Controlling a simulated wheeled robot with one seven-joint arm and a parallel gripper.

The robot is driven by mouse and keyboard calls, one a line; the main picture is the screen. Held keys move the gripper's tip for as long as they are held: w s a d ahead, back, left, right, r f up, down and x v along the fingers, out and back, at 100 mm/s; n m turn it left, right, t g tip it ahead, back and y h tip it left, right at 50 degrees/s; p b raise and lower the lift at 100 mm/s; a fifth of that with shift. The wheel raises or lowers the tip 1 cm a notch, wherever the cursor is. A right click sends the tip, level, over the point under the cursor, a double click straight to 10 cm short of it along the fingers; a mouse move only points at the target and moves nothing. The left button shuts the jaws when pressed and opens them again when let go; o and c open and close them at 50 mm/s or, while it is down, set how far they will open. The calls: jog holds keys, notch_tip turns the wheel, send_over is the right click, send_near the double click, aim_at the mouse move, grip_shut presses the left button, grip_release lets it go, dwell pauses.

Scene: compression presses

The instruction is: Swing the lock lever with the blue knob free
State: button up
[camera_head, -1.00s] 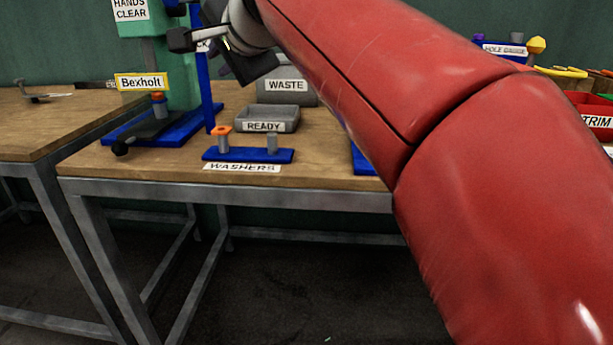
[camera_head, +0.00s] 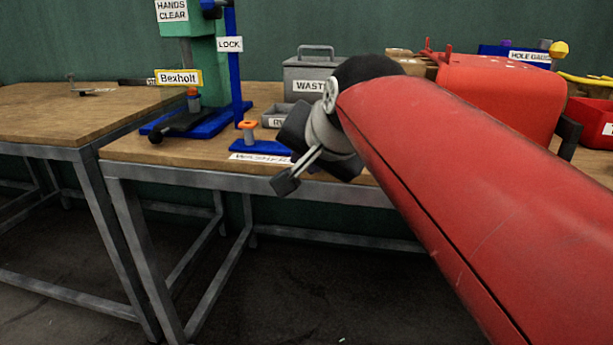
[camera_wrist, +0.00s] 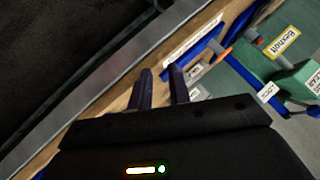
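The green press (camera_head: 208,75) with a yellow Bexholt sign (camera_head: 179,77) stands on the bench at the left. A blue upright with a LOCK label (camera_head: 229,44) rises from its blue base. The LOCK label also shows in the wrist view (camera_wrist: 268,92). My gripper (camera_head: 285,183) hangs at the bench's front edge, right of and apart from the press. Its two fingers (camera_wrist: 160,72) are apart with nothing between them.
The WASHERS stand (camera_head: 262,147) with an orange-topped peg is close behind my gripper. A grey WASTE bin (camera_head: 305,75) and a partly hidden grey tray (camera_head: 274,120) stand behind. A black handle (camera_head: 180,122) sticks out from the press. Floor space in front is clear.

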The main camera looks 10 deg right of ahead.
jog(key=shift+s+d+f+n, duration=0.15)
jog(key=shift+s+d+f, duration=0.2)
jog(key=shift+s+f, duration=0.25)
jog(key=shift+s+d+f+n, duration=0.15)
jog(key=shift+s+d+f, duration=0.15)
jog(key=shift+s+f, duration=0.25)
